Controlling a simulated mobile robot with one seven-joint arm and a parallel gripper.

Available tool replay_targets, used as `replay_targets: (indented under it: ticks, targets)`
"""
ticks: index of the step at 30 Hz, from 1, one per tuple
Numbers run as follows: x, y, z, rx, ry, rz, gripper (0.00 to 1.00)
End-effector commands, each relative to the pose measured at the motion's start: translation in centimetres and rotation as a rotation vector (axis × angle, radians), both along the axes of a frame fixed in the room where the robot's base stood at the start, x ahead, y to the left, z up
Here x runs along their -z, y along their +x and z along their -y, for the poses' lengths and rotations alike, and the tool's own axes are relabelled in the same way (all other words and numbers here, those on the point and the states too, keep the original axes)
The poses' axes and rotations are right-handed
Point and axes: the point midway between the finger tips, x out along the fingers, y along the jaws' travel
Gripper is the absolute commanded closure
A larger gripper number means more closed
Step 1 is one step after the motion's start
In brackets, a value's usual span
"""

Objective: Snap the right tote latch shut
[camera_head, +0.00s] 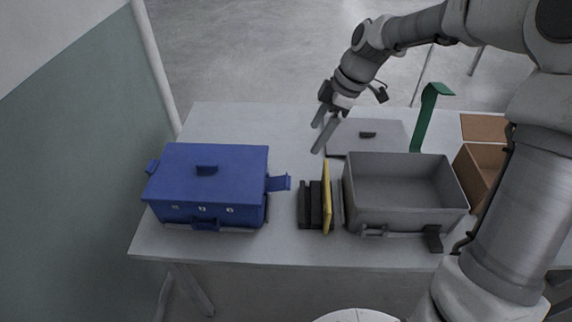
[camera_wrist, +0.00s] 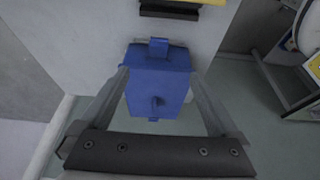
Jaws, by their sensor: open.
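The blue tote (camera_head: 207,180) stands at the left of the table with its lid on. Its right latch (camera_head: 279,183) sticks out sideways from the right wall, not flat against it. The latch also shows in the wrist view (camera_wrist: 158,47), at the top end of the tote. The left latch (camera_head: 152,166) juts out on the other side. A front latch (camera_head: 205,223) is on the near wall. My gripper (camera_head: 314,140) is open and empty, above the table, behind and to the right of the right latch and apart from it. In the wrist view its fingers (camera_wrist: 158,75) frame the tote.
Dark upright slabs (camera_head: 306,204) and a yellow one (camera_head: 326,197) stand just right of the right latch. An open grey bin (camera_head: 440,215) is beside them, with a grey lid (camera_head: 345,135) behind. A green hooked piece (camera_head: 425,115) and cardboard boxes (camera_head: 470,170) are farther right.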

Motion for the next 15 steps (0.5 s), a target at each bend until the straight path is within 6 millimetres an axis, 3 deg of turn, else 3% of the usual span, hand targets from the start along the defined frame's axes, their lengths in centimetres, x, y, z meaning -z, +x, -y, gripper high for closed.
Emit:
replay_targets:
  ticks: [8, 15]
  targets:
    - [2.0, 0.4, -0.5, -0.018, 0.030, -0.004, 0.03]
    - [6.6, 0.3, -2.4, -0.019, 0.029, -0.006, 0.03]
